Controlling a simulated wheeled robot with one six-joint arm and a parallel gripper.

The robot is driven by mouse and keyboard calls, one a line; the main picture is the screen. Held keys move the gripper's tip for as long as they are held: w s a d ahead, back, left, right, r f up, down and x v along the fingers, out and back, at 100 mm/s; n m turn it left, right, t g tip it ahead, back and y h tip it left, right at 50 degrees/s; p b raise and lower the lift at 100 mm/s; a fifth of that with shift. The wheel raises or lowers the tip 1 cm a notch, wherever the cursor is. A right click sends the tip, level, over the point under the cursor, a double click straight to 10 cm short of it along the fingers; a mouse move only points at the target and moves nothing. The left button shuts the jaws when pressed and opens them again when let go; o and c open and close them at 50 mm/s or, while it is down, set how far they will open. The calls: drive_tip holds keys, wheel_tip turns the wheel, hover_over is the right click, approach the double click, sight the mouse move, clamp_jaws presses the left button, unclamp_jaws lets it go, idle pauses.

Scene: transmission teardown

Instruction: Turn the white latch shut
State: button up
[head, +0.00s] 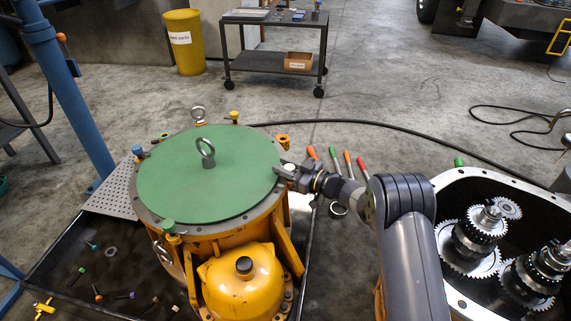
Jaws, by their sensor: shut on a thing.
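The white latch (289,166) sits at the right edge of the round green cover (165,185) on the yellow housing (235,285). Only a small pale part of it shows between my fingers. My gripper (284,172) reaches in from the right, level with the rim, and is shut on the latch. The fingers hide most of the latch, so its exact angle cannot be told. Other latches on the rim are blue (137,150), yellow (234,116), orange (282,139) and green (168,226).
A ring bolt (206,152) stands up from the cover. An open gear case (470,190) is at right. Several coloured-handled tools (348,160) lie behind my arm. A dark tray (65,265) with loose bolts lies at lower left. A cart (275,55) stands behind on open floor.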

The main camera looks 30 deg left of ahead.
drive_tip(key=shift+s+r+n+g, duration=0.1)
drive_tip(key=shift+n+g, duration=1)
drive_tip(key=shift+g, duration=0.7)
drive_tip(key=o, duration=1)
drive_tip(key=shift+s, duration=0.1)
drive_tip(key=shift+c, duration=0.2)
drive_tip(key=w+d+p, duration=0.1)
drive_tip(key=d+p, duration=0.2)
drive_tip(key=d, duration=0.7)
drive_tip(key=shift+w+d+g+p, duration=0.25)
drive_tip(key=shift+w+g+p, duration=0.05)
drive_tip(key=shift+w, duration=0.1)
